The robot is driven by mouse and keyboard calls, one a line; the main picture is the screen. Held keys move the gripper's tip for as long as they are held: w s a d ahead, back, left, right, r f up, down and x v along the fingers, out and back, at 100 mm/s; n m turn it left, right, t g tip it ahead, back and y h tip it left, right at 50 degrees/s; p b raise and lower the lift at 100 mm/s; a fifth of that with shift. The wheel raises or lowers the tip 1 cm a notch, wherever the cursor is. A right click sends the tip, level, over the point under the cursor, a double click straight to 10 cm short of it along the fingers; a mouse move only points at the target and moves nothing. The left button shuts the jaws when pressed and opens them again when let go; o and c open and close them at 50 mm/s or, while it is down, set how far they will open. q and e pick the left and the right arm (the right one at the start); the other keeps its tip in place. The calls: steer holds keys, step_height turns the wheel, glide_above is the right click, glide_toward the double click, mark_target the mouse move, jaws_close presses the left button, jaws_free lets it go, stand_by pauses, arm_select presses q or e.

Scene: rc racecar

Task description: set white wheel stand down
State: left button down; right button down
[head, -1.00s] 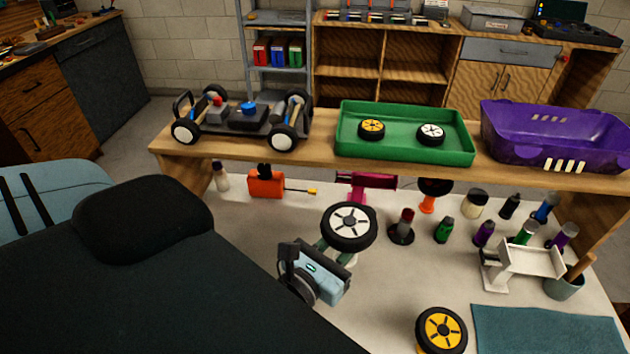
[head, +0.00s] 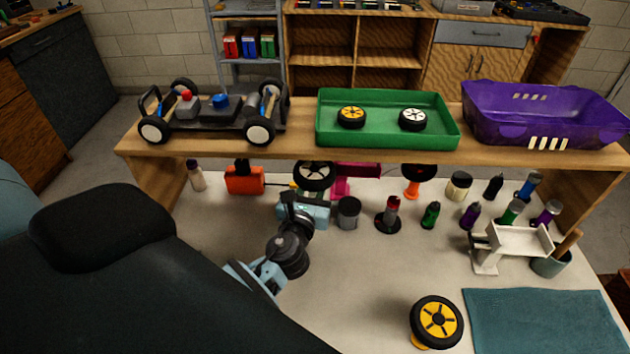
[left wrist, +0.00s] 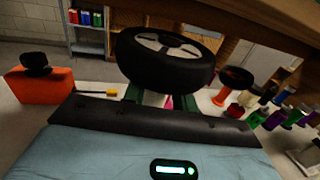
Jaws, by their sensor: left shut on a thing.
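A black wheel with a white hub (head: 314,174) sits on top of its stand in my left gripper (head: 312,194), at the back of the table near the shelf's front edge. The left wrist view shows the wheel (left wrist: 168,62) tilted, above dark green fingers (left wrist: 160,98) shut around the stand. A little of the pale stand (left wrist: 154,100) shows between the fingers; the rest is hidden. I cannot tell whether its base touches the table. My right gripper is not in view.
A wooden shelf (head: 290,148) spans the back, low over the wheel. An orange tool (head: 243,180) is to the left; a grey cylinder (head: 348,212) and several bottles are to the right. A yellow-hub wheel (head: 437,321) stands in front. The table's middle (head: 365,270) is clear.

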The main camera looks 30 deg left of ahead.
arm_select(q)
steer(key=shift+w+a+f+n+y, duration=0.2)
steer(key=shift+w+a+f, duration=0.25)
steer(key=shift+w, duration=0.2)
steer(key=shift+w+a+f+n+y, duration=0.1)
steer(key=shift+w+a+f+y, duration=0.1)
steer(key=shift+w+a+f, duration=0.3)
steer(key=shift+w+a+g, duration=0.1)
steer(key=shift+w+g, duration=0.2)
steer(key=shift+w, duration=0.1)
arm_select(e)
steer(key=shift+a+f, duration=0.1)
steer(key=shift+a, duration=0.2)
arm_select(q)
steer(key=shift+f, duration=0.1)
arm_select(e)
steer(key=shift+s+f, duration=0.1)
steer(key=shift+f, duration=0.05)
